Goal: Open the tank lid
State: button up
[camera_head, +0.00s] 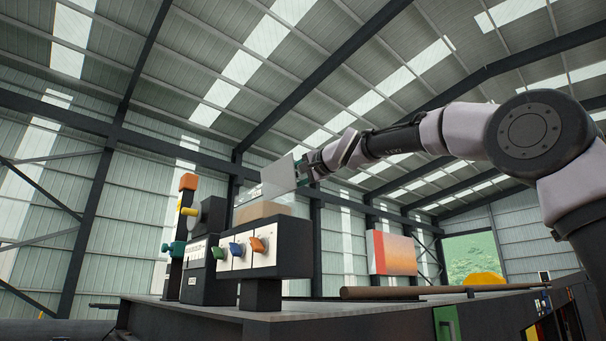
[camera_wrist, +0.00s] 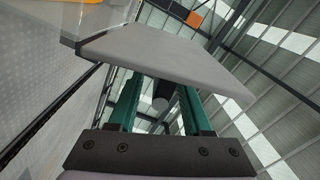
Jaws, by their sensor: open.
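The tank (camera_head: 264,210) is a pale, see-through box with a peach tint, behind the control panel in the head view. My gripper (camera_head: 301,168) is at the panel's right edge; contact cannot be told there. In the wrist view my gripper (camera_wrist: 158,95) shows two green fingers, apart. A flat grey plate (camera_wrist: 165,50) crosses in front of them and hides their tips. I cannot tell whether the plate is part of the lid. Clear sheet material (camera_wrist: 45,60) shows at left.
A dark control panel (camera_head: 262,284) with green, blue and orange knobs stands in front of the tank. A post with an orange top (camera_head: 189,182) is to its left. A long brown bar (camera_head: 440,290) lies at right. An orange-red board (camera_head: 394,253) is behind.

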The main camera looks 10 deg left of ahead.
jog(key=v, duration=0.8)
jog(key=shift+s+d, duration=0.25)
jog(key=shift+d, duration=0.1)
jog(key=shift+d+f, duration=0.1)
jog(key=s+d+f+g+h, duration=0.1)
jog(key=s+d+f+h, duration=0.2)
jog(key=d+f, duration=0.7)
jog(key=s+d+f+g+h, duration=0.1)
jog(key=s+d+f+h, duration=0.2)
jog(key=d+f, duration=0.6)
jog(key=s+d+f+g+h, duration=0.1)
jog(key=s+d+f+h, duration=0.2)
jog(key=d+f, duration=0.7)
jog(key=s+d+f+g+h, duration=0.1)
jog(key=s+d+f, duration=0.1)
jog(key=s+f, duration=0.2)
jog(key=s+d+f+h, duration=0.1)
jog(key=s+f, duration=0.4)
jog(key=f, duration=0.6)
jog(key=shift+d+f+m+g+h, duration=0.3)
jog(key=shift+d+g, duration=0.1)
jog(key=shift+d, duration=0.2)
